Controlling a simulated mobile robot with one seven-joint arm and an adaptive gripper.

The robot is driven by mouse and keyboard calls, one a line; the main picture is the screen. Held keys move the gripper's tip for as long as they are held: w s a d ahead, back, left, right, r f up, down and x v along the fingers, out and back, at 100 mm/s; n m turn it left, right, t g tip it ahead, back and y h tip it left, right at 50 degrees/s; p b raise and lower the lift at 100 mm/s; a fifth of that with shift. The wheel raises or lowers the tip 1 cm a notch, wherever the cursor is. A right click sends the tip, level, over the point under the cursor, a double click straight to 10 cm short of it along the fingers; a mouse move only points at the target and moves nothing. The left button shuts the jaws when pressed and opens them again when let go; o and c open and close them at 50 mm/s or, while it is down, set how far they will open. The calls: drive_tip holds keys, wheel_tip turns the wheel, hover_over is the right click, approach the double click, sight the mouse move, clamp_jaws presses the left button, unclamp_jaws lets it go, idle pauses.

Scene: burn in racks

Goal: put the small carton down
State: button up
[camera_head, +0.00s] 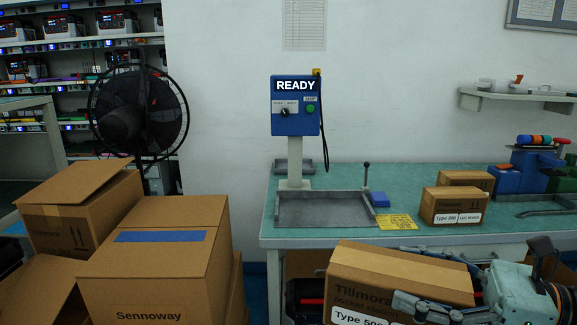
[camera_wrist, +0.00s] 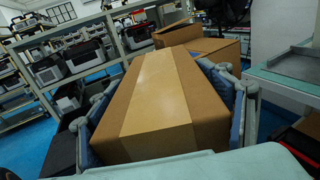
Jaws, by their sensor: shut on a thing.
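My gripper (camera_head: 425,280) is at the lower right in the head view, shut on a brown carton (camera_head: 385,272) marked "Tillmora" with a white "Type 50" label. The carton is held in front of the bench's near edge. In the wrist view the same carton (camera_wrist: 160,100) fills the middle, with a finger along each side and tan tape along its top. Two more small cartons stand on the green bench: one labelled "Type 300" (camera_head: 455,205) and one behind it (camera_head: 466,180). The underside of the held carton is hidden.
The bench (camera_head: 340,238) carries a grey tray (camera_head: 325,208), a blue block (camera_head: 378,199), a yellow label (camera_head: 397,222) and a blue "READY" box (camera_head: 295,105) on a post. Large cartons (camera_head: 160,262) are piled at left, before a black fan (camera_head: 138,110). Some bench top beside the tray is clear.

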drive_tip(key=w+a+f+m+t+h, duration=0.1)
drive_tip(key=w+a+f+t, duration=0.1)
drive_tip(key=w+f, duration=0.7)
drive_tip(key=w+a+f+m+t+h, duration=0.1)
drive_tip(key=w+a+f+m, duration=0.15)
drive_tip(key=w+f, duration=0.65)
wheel_tip(320, 180, up, 21)
drive_tip(key=s+t+h+p, duration=0.1)
drive_tip(key=p, duration=2.7)
drive_tip(key=shift+a+t+p, duration=0.25)
drive_tip(key=shift+t+p, duration=0.05)
drive_tip(key=shift+t, duration=0.1)
drive_tip(key=shift+w+r+m+t+h, duration=0.1)
drive_tip(key=shift+r+m+t+h, duration=0.05)
drive_tip(key=shift+m+t+h, duration=0.85)
drive_tip(key=shift+c, duration=0.2)
drive_tip(key=shift+s+d+f+m+t+h, duration=0.15)
drive_tip(key=shift+f+m+t+h, duration=0.05)
drive_tip(key=shift+m+t+h, duration=0.45)
drive_tip(key=shift+s+d+f+m+t+h, duration=0.1)
drive_tip(key=shift+d+f+m+t+h, duration=0.1)
drive_tip(key=shift+m+t+h, duration=0.4)
drive_tip(key=shift+g, duration=0.25)
